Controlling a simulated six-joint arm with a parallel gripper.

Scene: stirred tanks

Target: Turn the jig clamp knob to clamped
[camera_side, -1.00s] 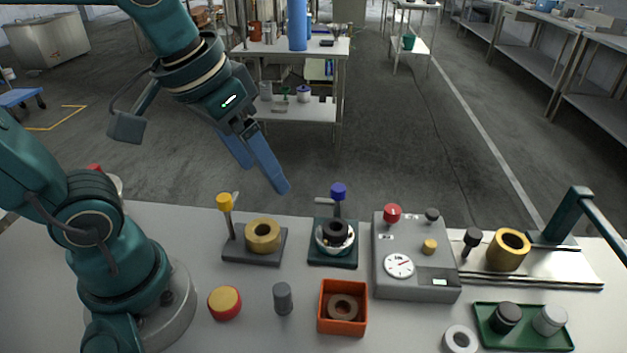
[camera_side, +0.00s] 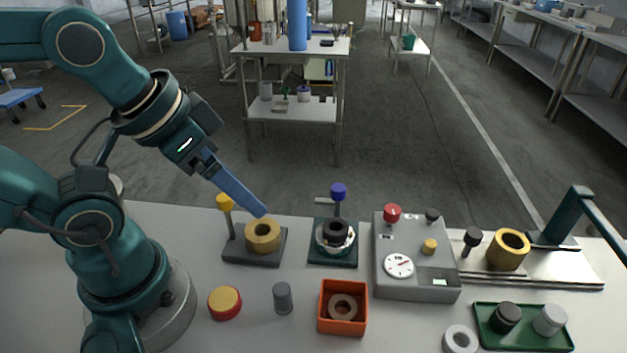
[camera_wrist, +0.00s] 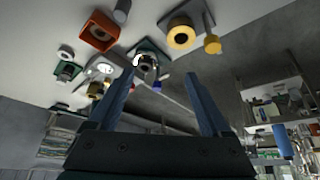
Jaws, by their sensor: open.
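Two fixtures have upright knobs, and I cannot tell which is the jig clamp. One is a dark base (camera_side: 240,256) with a brass ring (camera_side: 263,236) and a yellow knob (camera_side: 225,202) on a post. The other is a green base (camera_side: 320,259) with a dark ring (camera_side: 336,232) and a blue knob (camera_side: 338,191) with a side lever. My gripper (camera_side: 259,211) is open and empty, its fingertips appearing just above the brass ring and right of the yellow knob. In the wrist view, the blue knob (camera_wrist: 157,86) shows between my fingers (camera_wrist: 159,72); the yellow knob (camera_wrist: 212,44) is farther right.
A grey gauge box (camera_side: 418,290) with a red knob (camera_side: 392,213) stands to the right, then a rail fixture (camera_side: 570,272) with a black knob (camera_side: 473,238). An orange bin (camera_side: 342,325), grey cylinder (camera_side: 283,298), red-yellow button (camera_side: 225,302) and green tray (camera_side: 526,340) are in front.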

